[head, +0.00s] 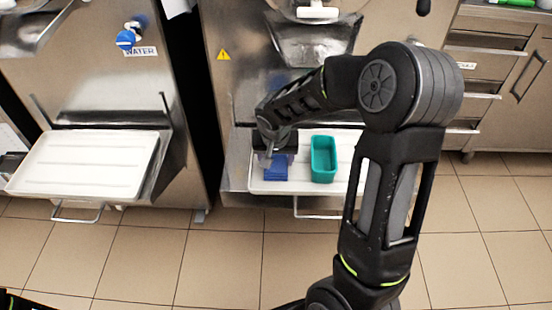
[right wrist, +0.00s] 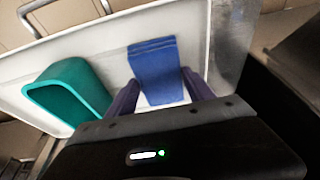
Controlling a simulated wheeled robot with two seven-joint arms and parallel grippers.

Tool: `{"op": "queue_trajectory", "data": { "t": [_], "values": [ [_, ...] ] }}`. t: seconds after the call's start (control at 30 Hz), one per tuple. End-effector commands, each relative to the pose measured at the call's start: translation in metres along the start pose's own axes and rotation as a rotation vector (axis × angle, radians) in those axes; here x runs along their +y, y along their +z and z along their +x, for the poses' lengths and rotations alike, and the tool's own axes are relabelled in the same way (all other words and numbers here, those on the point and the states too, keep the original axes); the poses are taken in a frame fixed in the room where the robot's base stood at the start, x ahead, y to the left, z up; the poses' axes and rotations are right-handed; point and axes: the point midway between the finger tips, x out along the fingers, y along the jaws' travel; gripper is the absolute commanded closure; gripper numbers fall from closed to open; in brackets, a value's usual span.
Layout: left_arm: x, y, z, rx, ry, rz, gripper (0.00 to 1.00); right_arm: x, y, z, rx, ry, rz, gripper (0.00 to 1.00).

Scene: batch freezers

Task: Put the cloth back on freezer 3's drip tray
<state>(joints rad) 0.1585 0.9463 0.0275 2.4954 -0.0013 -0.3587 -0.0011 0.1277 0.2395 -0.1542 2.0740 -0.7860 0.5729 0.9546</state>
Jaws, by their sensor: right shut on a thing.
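The cloth (head: 276,174) is blue and folded, at the left part of a white drip tray (head: 300,188) in front of the middle freezer (head: 232,90). My right gripper (head: 274,157) is over the tray, pointing down, shut on the cloth's near-gripper end. In the right wrist view the cloth (right wrist: 156,72) lies between the two fingers (right wrist: 160,88), with its folded edge sticking out over the tray (right wrist: 110,45). I cannot tell whether the cloth rests fully on the tray. No freezer number is readable. My left gripper is not in view.
A green open container (head: 323,160) stands on the same tray, right of the cloth, with a gap between. Another freezer with a WATER label (head: 140,52) and an empty white tray (head: 85,165) is at left. Steel drawers (head: 490,80) stand at right. The tiled floor is clear.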

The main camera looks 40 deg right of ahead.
Motion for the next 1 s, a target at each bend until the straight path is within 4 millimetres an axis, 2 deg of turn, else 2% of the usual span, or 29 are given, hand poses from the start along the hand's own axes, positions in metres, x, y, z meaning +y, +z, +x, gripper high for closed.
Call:
{"op": "queue_trajectory", "data": {
  "t": [0.03, 0.07, 0.3, 0.67, 0.87, 1.0],
  "values": [
    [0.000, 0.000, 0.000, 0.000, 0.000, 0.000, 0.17, 0.000, 0.000, 0.000, 0.000, 0.000, 0.000, 0.85],
    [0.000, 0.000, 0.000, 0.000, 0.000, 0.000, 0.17, 0.000, 0.000, 0.000, 0.000, 0.000, 0.000, 0.38],
    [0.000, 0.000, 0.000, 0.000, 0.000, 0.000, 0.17, 0.000, 0.000, 0.000, 0.000, 0.000, 0.000, 0.18],
    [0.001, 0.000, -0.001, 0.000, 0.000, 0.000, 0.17, 0.000, -0.001, -0.005, 0.001, -0.001, 0.000, 0.17],
    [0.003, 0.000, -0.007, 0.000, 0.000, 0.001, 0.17, -0.001, -0.001, -0.030, 0.002, -0.002, -0.001, 0.17],
    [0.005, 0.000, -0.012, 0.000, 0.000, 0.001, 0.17, -0.001, -0.002, -0.059, 0.003, -0.003, 0.000, 0.17]
  ]
}}
